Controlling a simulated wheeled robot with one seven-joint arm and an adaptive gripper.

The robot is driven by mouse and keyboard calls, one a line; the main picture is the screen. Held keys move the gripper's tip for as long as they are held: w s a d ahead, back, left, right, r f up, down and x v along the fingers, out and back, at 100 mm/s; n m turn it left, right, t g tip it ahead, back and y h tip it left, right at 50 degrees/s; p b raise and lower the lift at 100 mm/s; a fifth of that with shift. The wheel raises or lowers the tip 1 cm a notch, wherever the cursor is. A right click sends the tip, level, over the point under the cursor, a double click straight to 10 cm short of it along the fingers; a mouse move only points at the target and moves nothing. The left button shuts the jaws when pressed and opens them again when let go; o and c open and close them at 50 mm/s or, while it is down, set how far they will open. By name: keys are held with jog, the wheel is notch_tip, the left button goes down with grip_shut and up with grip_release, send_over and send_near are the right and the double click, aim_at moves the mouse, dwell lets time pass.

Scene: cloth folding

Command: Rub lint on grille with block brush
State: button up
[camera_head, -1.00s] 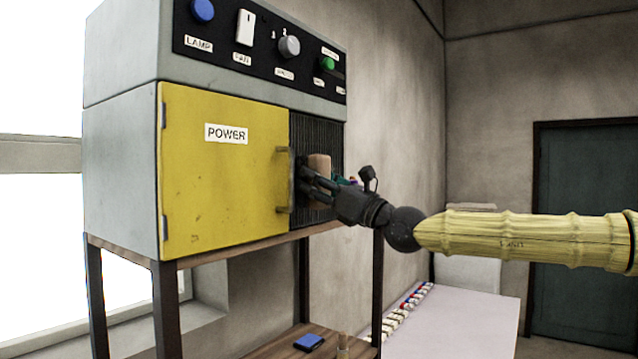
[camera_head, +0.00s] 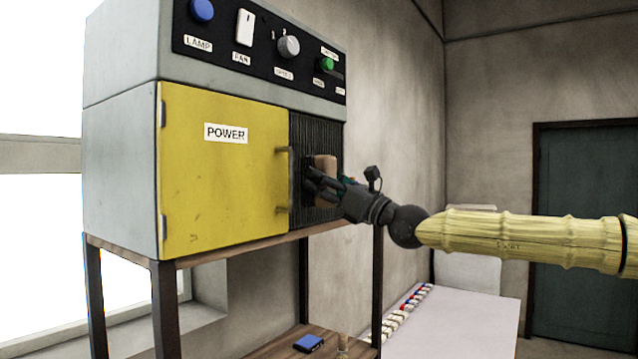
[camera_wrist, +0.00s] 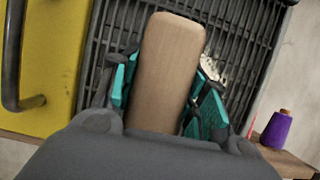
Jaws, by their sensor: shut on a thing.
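My gripper (camera_head: 318,184) is shut on the block brush, whose wooden back (camera_head: 326,168) faces outward. In the wrist view the brush (camera_wrist: 166,70) lies between the two teal-padded fingers, held against or very close to the dark grille (camera_wrist: 237,40). The grille (camera_head: 303,130) is the ribbed panel right of the yellow door in the head view. A pale patch of lint (camera_wrist: 211,68) shows on the grille just right of the brush in the wrist view. The bristles are hidden behind the wooden back.
The yellow POWER door (camera_head: 215,185) with its bar handle (camera_head: 283,180) is shut, just left of the brush. A purple spool (camera_wrist: 276,129) stands on the wooden shelf at the right. A blue item (camera_head: 308,343) lies on the lower shelf. A white table (camera_head: 450,325) stands behind.

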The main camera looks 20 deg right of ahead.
jog(key=w+d+p, duration=0.4)
jog(key=w+d, duration=0.2)
jog(key=d, duration=0.2)
jog(key=shift+w, duration=0.35)
dwell(1.1)
jog(key=shift+d+r, duration=0.1)
jog(key=shift+r, duration=0.1)
jog(key=shift+s+r, duration=0.1)
jog(key=shift+r, duration=0.45)
jog(key=shift+s+a+f+b, duration=0.1)
jog(key=shift+a+b, duration=0.2)
jog(key=shift+b, duration=0.25)
